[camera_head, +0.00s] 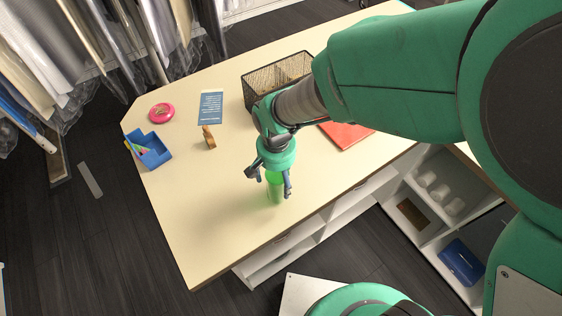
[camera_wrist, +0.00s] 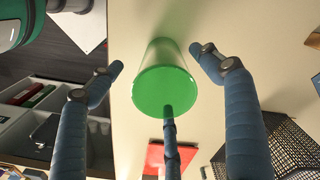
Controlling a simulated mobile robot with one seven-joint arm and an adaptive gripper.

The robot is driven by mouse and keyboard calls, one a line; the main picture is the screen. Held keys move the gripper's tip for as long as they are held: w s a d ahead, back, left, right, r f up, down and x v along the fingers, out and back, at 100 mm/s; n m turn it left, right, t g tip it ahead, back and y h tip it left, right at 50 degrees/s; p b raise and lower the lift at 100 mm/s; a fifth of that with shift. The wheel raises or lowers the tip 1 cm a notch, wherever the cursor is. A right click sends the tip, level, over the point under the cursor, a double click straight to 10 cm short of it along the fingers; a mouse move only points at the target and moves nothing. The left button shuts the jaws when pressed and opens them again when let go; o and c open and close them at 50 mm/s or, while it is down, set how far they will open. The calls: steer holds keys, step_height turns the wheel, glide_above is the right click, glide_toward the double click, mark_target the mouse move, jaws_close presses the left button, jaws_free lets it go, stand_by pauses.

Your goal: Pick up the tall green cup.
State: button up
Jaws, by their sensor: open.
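The tall green cup (camera_head: 275,187) stands on the cream table near its front edge, with its upper part hidden by my gripper in the head view. In the wrist view the cup (camera_wrist: 163,80) is between my fingers, seen mostly from its green top end. My gripper (camera_head: 270,190) is open around the cup, with one finger on each side. In the wrist view a gap shows between the left finger and the cup and between the right finger and the cup. A third finger (camera_wrist: 171,140) overlaps the cup's near rim; I cannot tell whether it touches.
A black mesh basket (camera_head: 262,80) and a red flat item (camera_head: 345,134) lie behind my arm. A blue box (camera_head: 153,151), a pink dish (camera_head: 161,112), a blue card (camera_head: 210,107) and a small brown object (camera_head: 208,138) are at the left. The table (camera_head: 200,220) is clear left of the cup.

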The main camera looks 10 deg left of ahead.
steer(key=shift+f, duration=0.8)
steer(key=shift+w+a+f+b, duration=0.1)
steer(key=shift+f+b, duration=0.1)
steer(key=shift+f, duration=1.1)
steer(key=shift+w+f+b, duration=0.1)
steer(key=shift+f+b, duration=0.05)
steer(key=shift+f, duration=1.15)
steer(key=shift+c, duration=0.5)
steer(key=shift+s, duration=0.1)
steer(key=c, duration=1.2)
